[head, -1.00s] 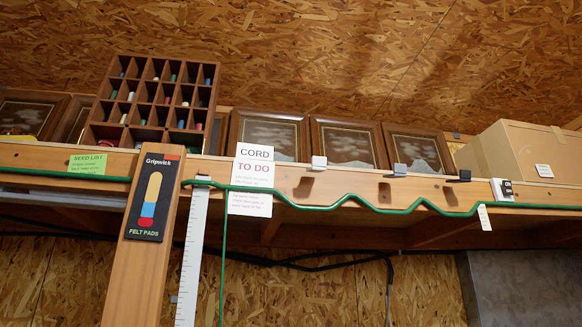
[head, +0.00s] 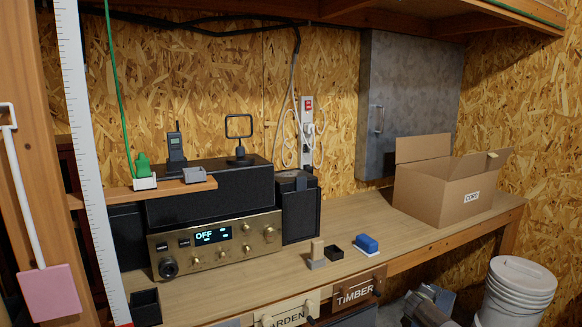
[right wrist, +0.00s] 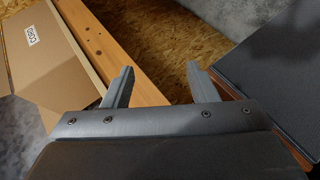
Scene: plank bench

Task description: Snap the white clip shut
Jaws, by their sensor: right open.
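The white clip on the upper shelf's front edge is out of view now. In the head view, only part of that shelf (head: 440,22) shows along the top, with green cord (head: 525,12) at its far right. A green cord also hangs at the left, down to a green piece in a white holder (head: 145,184) on a small ledge. My right gripper (right wrist: 160,76) shows in the right wrist view with its fingers spread apart and nothing between them. My left gripper is not in view.
A cardboard box (head: 455,195) marked CORD sits on the bench (head: 405,238) at right. A labelled box (right wrist: 50,75) and a wooden beam (right wrist: 158,93) lie beyond my right fingers. A radio (head: 215,240) stands at left. A white bucket (head: 516,290) stands at lower right.

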